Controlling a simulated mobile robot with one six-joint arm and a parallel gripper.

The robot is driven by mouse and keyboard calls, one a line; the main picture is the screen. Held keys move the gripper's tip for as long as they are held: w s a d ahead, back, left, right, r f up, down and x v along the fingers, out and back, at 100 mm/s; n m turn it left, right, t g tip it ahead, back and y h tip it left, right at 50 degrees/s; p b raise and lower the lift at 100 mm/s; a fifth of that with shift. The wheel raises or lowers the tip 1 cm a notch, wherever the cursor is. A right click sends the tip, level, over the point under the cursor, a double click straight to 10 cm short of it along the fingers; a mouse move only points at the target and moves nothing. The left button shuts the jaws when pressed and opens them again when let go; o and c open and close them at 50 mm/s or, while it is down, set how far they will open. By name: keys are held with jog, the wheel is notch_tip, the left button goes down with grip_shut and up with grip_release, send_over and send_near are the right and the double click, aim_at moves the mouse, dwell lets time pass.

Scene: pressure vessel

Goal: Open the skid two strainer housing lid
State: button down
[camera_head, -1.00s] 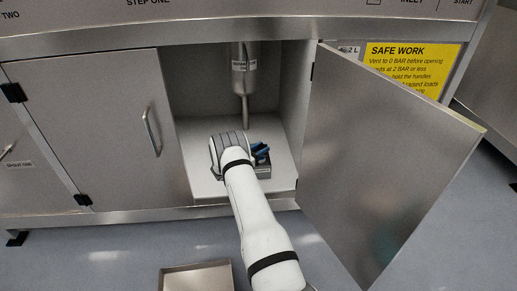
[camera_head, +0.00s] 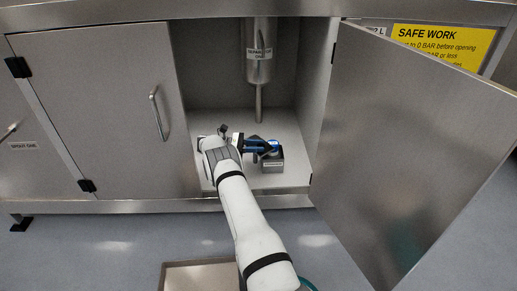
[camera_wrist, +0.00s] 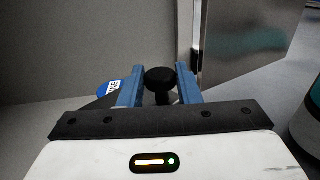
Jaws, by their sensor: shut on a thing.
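My gripper (camera_head: 266,147) reaches into the open cabinet, low over its floor. In the wrist view its two blue fingers (camera_wrist: 160,86) stand on either side of a round black knob (camera_wrist: 161,78) on a dark stem, and are shut on it. In the head view the knob is largely hidden by the fingers, above a small grey labelled block (camera_head: 273,161) on the cabinet floor. A blue tag with white letters (camera_wrist: 108,88) lies left of the fingers. A steel cylinder (camera_head: 258,55) with a thin pipe hangs above. I cannot tell which part is the strainer housing lid.
The cabinet door (camera_head: 415,140) stands wide open at the right. A closed door (camera_head: 100,110) with a vertical handle is at the left. A yellow safety sign (camera_head: 445,45) is at upper right. A shallow tray (camera_head: 200,276) lies on the floor in front. The floor around is mostly clear.

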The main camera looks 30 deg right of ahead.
jog(key=shift+w+r+m+g+y, duration=0.25)
jog(key=shift+m+g+y, duration=0.05)
jog(key=shift+g, duration=0.1)
dwell(0.3)
jog(key=c, duration=1.1)
grip_release()
jog(key=shift+a+f, duration=0.1)
jog(key=shift+f, duration=0.05)
jog(key=shift+o, duration=0.2)
notch_tip(320, 180, up, 10)
jog(key=p, duration=0.4)
jog(key=shift+c, duration=0.3)
